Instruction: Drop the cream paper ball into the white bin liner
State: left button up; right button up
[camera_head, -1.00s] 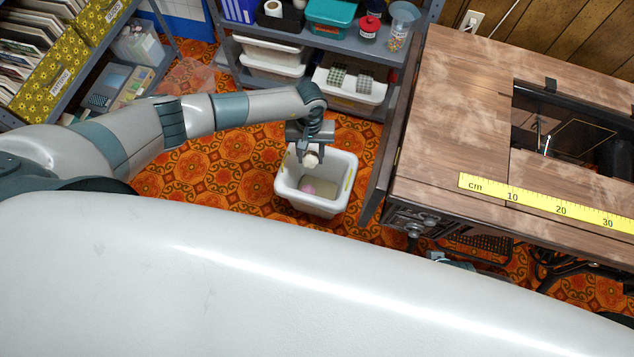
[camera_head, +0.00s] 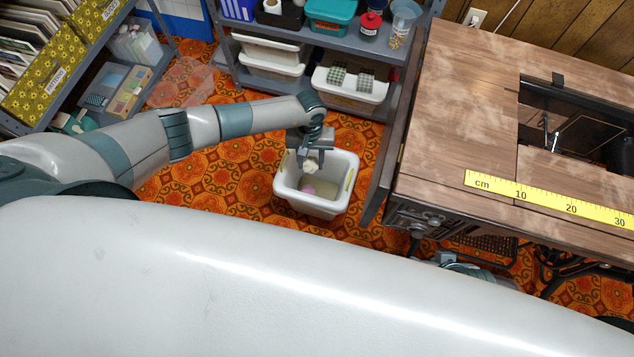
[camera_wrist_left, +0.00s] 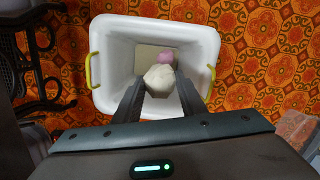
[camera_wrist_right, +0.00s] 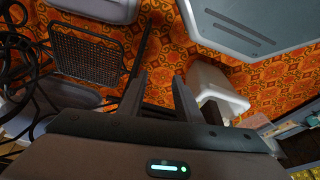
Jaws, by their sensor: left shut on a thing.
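The white bin liner (camera_head: 333,207) is a white tub with yellow handles on the patterned floor, and a pink ball (camera_head: 320,188) lies inside it. My left gripper (camera_head: 309,165) is shut on the cream paper ball (camera_wrist_left: 159,79) and holds it over the bin's opening. In the left wrist view the ball sits between the fingertips, and the bin (camera_wrist_left: 110,38) with its pink ball (camera_wrist_left: 166,57) shows beneath. My right gripper (camera_wrist_right: 160,82) is open and empty, with its fingers apart; the white bin (camera_wrist_right: 212,85) shows beyond it at the right.
A wooden sewing table (camera_head: 455,110) with a yellow tape measure (camera_head: 545,203) stands right of the bin. A grey shelf (camera_head: 385,53) with boxes and tubs stands behind. A treadle grille (camera_wrist_right: 88,54) shows in the right wrist view. Open floor (camera_head: 235,170) lies left of the bin.

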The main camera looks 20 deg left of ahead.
pick_arm(q)
jog(key=o, duration=1.1)
jog(key=shift+w+a+r+p, duration=0.1)
jog(key=shift+w+r, duration=0.25)
jog(key=shift+r, duration=2.5)
jog(key=shift+w+a+r+p, duration=0.1)
jog(key=shift+w+r, duration=0.25)
jog(key=shift+r, duration=2.55)
jog(key=shift+w+a+r+p, duration=0.1)
jog(key=shift+w+r, duration=0.25)
jog(key=shift+r, duration=2.5)
pick_arm(e)
jog(key=shift+s+d+r+g, duration=0.1)
jog(key=shift+s+d+g, duration=0.2)
jog(key=shift+d, duration=0.15)
pick_arm(q)
jog(key=shift+s, duration=0.15)
pick_arm(e)
jog(key=shift+s, duration=0.15)
